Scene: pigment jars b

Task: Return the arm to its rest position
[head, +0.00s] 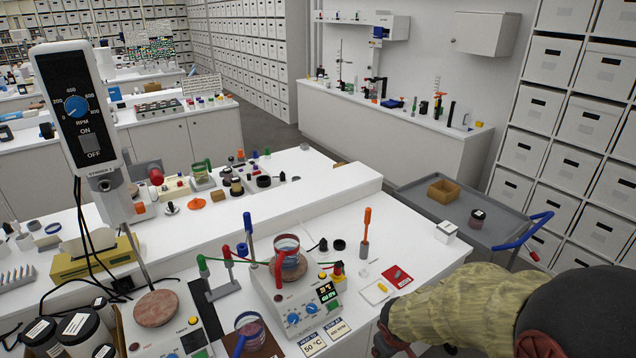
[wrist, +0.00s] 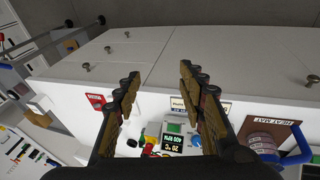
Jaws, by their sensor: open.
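My gripper shows in the wrist view (wrist: 160,85), its two dark, tan-padded fingers spread apart with nothing between them. In the head view my arm (head: 450,305), with a khaki sleeve and a black rounded link, reaches in from the lower right beside the bench's right end. The fingertips are not clear there. The hotplate stirrer (head: 300,300) stands on the bench left of the arm, with a glass vessel (head: 288,245) on top. Its display also shows in the wrist view (wrist: 171,143).
A grey cart (head: 420,203) with a brown box (head: 443,190) and a dark jar (head: 477,219) stands beyond the arm. A jar (head: 250,325) stands by the hotplate.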

